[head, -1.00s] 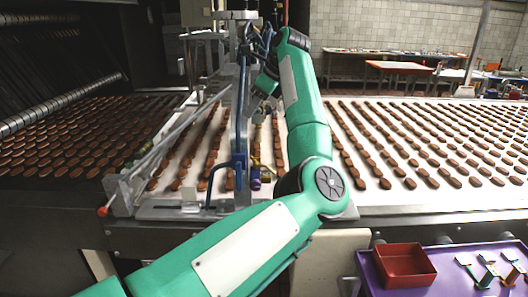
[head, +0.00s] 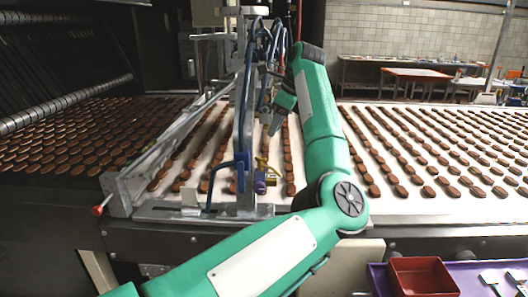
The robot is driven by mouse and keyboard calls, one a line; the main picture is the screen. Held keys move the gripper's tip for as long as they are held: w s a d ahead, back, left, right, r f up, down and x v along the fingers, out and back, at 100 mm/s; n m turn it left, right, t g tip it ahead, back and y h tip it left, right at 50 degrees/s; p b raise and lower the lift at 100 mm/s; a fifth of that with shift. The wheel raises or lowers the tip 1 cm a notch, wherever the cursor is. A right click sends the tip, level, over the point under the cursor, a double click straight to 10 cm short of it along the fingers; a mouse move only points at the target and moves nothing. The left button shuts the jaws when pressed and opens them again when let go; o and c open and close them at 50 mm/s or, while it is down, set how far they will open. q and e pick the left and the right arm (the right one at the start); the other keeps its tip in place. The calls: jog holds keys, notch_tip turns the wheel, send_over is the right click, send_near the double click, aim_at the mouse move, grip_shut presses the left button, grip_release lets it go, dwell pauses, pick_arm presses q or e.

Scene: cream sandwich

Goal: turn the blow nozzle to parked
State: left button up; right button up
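The blow nozzle appears to be the small purple and yellow fitting (head: 261,180) low on the metal frame over the belt, beside a blue bracket. I cannot make out which way it points. My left gripper (head: 275,122) hangs above and beyond this fitting, over the rows of biscuits, just right of the upright frame. It seems apart from the fitting. Its fingers are small and dark, so their opening is unclear. My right gripper is not in view.
The metal frame (head: 246,120) with blue hoses stands close left of my gripper. A red-tipped lever (head: 97,210) sticks out at the left. Brown biscuits line the pale belt (head: 330,140). A red bin (head: 422,277) stands on a purple surface at lower right.

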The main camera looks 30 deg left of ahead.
aim_at(261, 157)
pick_arm(q)
jog(key=p+x, duration=0.1)
jog(key=x, duration=0.7)
jog(key=shift+s+a+f, duration=0.1)
jog(key=shift+a+f, duration=0.2)
jog(key=shift+f, duration=0.4)
grip_shut()
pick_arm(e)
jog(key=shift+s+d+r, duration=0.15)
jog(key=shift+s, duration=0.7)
